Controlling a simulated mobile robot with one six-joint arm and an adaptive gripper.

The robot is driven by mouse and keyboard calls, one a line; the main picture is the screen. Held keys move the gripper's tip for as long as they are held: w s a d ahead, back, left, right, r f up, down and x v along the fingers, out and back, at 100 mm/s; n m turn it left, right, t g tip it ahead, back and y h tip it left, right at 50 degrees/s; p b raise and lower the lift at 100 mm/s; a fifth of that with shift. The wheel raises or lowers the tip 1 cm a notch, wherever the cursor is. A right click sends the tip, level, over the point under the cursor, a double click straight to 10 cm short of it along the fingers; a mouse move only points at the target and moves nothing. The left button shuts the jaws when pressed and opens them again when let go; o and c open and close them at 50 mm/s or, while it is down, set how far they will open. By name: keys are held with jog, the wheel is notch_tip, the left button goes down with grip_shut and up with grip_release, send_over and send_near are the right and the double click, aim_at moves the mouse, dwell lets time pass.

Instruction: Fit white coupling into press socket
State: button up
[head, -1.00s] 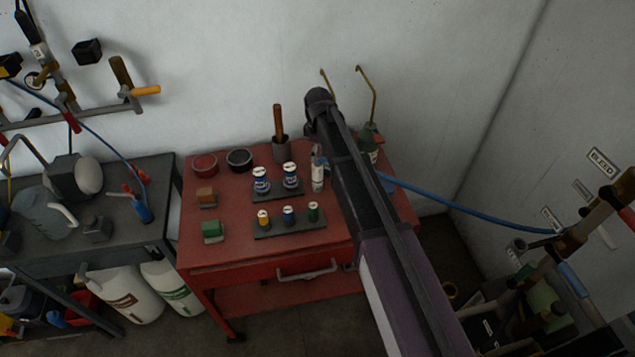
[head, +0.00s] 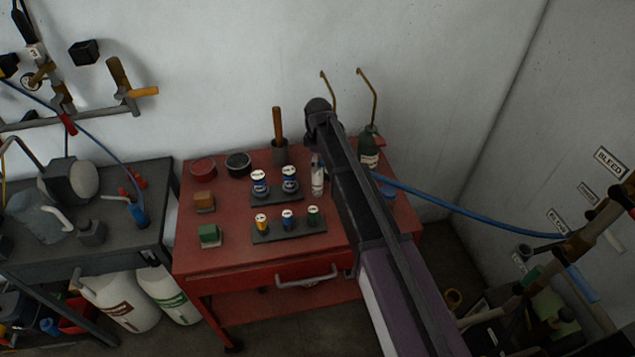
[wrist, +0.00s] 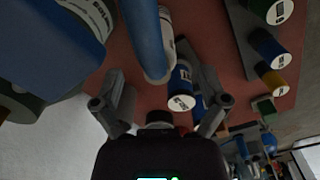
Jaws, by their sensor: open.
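I cannot single out the white coupling or the press socket in either view. My gripper (wrist: 162,92) is open in the wrist view, its two fingers spread with nothing seen held between them. A blue cylinder with a white lettered end (wrist: 181,88) shows beyond the fingers, and a white cylinder (wrist: 166,28) is partly hidden by a blue bar. In the head view, my arm reaches over the right part of the red bench (head: 230,255); the gripper is hidden there. A slim white bottle (head: 317,178) stands just left of my arm.
Two dark racks carry white-topped cylinders: two blue ones (head: 259,183) behind, and yellow, blue and green ones (head: 287,219) in front. Tins (head: 238,163), coloured blocks (head: 208,236) and a dark green bottle (head: 369,150) stand around. A blue hose (head: 470,212) runs right.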

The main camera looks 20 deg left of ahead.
aim_at(318, 181)
jog(key=shift+w+a+f+b, duration=0.1)
jog(key=shift+f+b, duration=1.1)
jog(key=shift+f, duration=0.1)
jog(key=shift+a+f+b, duration=0.1)
jog(key=shift+f+b, duration=1.1)
jog(key=shift+f, duration=0.05)
jog(key=shift+c, duration=0.2)
grip_shut()
